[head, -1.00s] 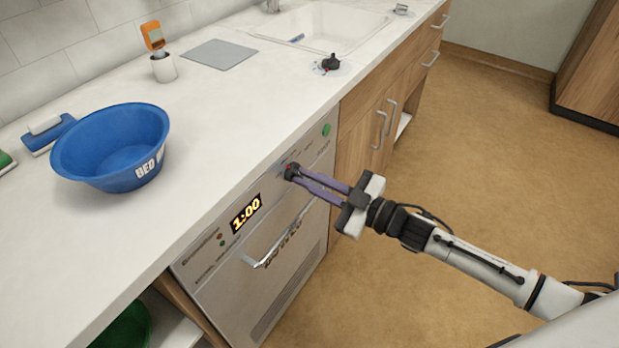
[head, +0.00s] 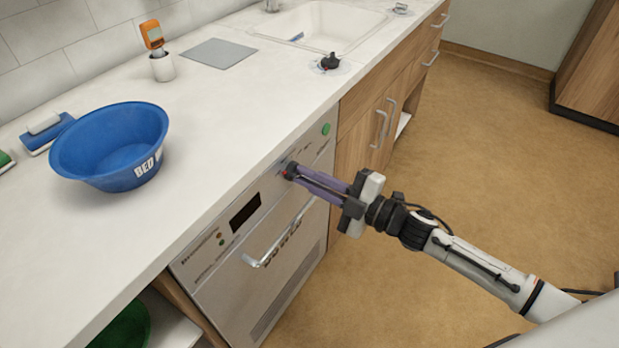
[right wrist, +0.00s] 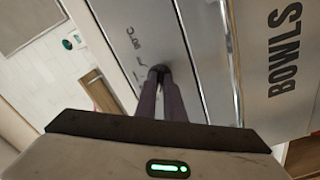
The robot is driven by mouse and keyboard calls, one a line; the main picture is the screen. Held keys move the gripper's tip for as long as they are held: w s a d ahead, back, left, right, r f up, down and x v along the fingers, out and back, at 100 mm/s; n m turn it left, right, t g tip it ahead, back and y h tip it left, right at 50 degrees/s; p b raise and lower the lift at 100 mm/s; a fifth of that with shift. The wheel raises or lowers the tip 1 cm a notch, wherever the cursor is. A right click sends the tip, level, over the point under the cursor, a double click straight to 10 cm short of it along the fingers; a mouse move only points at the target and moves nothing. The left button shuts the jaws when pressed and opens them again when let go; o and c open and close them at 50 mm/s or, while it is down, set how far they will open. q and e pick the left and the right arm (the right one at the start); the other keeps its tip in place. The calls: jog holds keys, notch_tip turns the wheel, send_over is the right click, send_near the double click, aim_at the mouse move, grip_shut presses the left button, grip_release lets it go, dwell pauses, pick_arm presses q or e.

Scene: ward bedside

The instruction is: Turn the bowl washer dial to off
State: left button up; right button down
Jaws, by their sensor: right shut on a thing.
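The bowl washer (head: 225,262) is a steel-fronted machine under the counter, with a bar handle and a display (head: 245,213) that is dark. Its dial (head: 290,170) is a small dark knob with a red mark on the upper panel. My right gripper (head: 296,172) is shut on the dial, its purple fingers reaching in from the right. In the right wrist view the fingers (right wrist: 162,85) meet at the dark dial, which they mostly hide. The dial's exact pointing is hard to read. My left gripper is not in view.
A blue bowl (head: 110,146) stands on the white counter (head: 200,120) above the washer. A grey mat (head: 218,53), an orange device in a white cup (head: 163,67) and a sink (head: 325,25) lie farther back. A green button (head: 326,129) is right of the dial. The floor at right is clear.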

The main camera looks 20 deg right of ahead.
dwell(0.4)
jog(key=c, duration=1.9)
grip_release()
jog(key=shift+o, duration=0.2)
jog(key=v, duration=1)
jog(key=shift+s+d, duration=0.1)
jog(key=s+a+f+m+g+h, duration=0.2)
jog(key=s+a+f+m+h, duration=0.1)
jog(key=s+f+m, duration=0.5)
jog(key=s+a+f+m+g+h, duration=0.3)
jog(key=s+f+m, duration=0.5)
jog(key=f, duration=0.4)
jog(key=shift+s+a+m+h, duration=0.4)
jog(key=shift+a+m+h, duration=0.25)
jog(key=shift+h, duration=0.55)
